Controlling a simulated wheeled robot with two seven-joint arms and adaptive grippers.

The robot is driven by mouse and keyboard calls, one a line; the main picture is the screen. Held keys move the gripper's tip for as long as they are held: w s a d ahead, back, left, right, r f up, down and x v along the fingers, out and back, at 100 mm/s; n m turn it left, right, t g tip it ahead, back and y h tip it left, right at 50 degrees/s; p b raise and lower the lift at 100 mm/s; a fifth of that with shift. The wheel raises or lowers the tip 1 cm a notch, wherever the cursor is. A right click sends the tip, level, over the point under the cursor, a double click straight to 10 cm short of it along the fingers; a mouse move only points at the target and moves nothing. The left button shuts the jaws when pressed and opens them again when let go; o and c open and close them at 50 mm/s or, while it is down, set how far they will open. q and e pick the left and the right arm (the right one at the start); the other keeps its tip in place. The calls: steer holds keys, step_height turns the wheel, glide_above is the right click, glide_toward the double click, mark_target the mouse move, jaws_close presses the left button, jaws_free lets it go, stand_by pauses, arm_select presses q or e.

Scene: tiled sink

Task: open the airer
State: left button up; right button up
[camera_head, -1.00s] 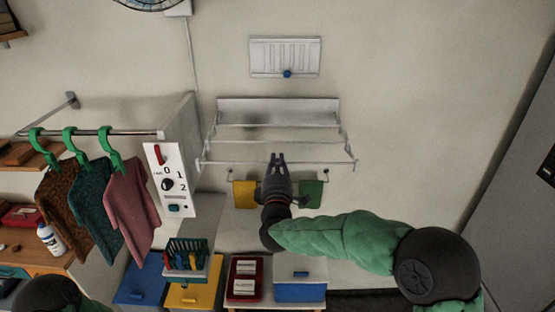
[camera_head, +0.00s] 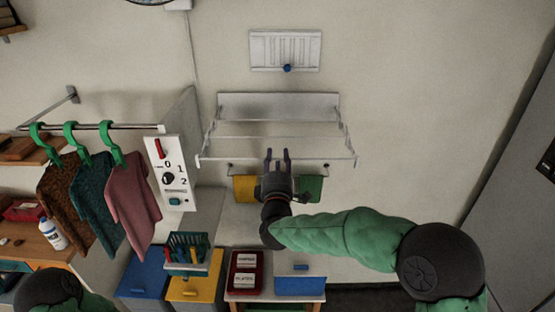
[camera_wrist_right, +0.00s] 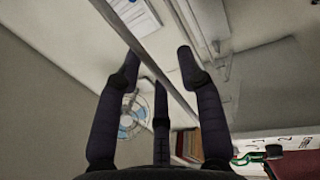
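The airer (camera_head: 278,100) is a pale metal rack on the wall, with a back plate, thin rails and side arms. Its front rail (camera_head: 320,160) runs level across, a short way out from the back plate. My right gripper (camera_head: 277,155) points up at the middle of this rail, with its fingers spread. In the right wrist view a rail (camera_wrist_right: 145,55) crosses diagonally by the open fingers; I cannot tell whether they touch it. My left gripper is out of view; only part of my left arm shows at the bottom left.
Yellow (camera_head: 245,188) and green (camera_head: 311,188) cloths hang just below the airer. A switch panel (camera_head: 172,182) and hanging shirts (camera_head: 130,200) are at left. A wall vent (camera_head: 286,50) is above. The wall to the right is clear.

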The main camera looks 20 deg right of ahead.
steer(key=v, duration=1.1)
steer(key=shift+s+f, duration=0.15)
steer(key=shift+s, duration=0.2)
steer(key=shift+a, duration=0.1)
step_height(320, 180, down, 23)
steer(key=w+a+m+g+y+b, duration=0.2)
steer(key=m+g+y+b, duration=0.15)
steer(key=b, duration=0.25)
steer(key=s+a+f+m+g+y+b, duration=0.1)
steer(key=s+f+m+g+y+b, duration=0.2)
steer(key=f, duration=1)
steer(key=s+f+m+g+y+b, duration=0.1)
steer(key=s+f+m+g+b, duration=0.2)
steer(key=f, duration=0.9)
steer(key=s+a+f+m+g+y+b, duration=0.2)
steer(key=s+f+m+g+b, duration=0.5)
steer(key=s+f, duration=1.3)
step_height(320, 180, down, 2)
steer(key=shift+s+a+m+g, duration=0.35)
steer(key=shift+a+g, duration=0.05)
steer(key=shift+g, duration=0.85)
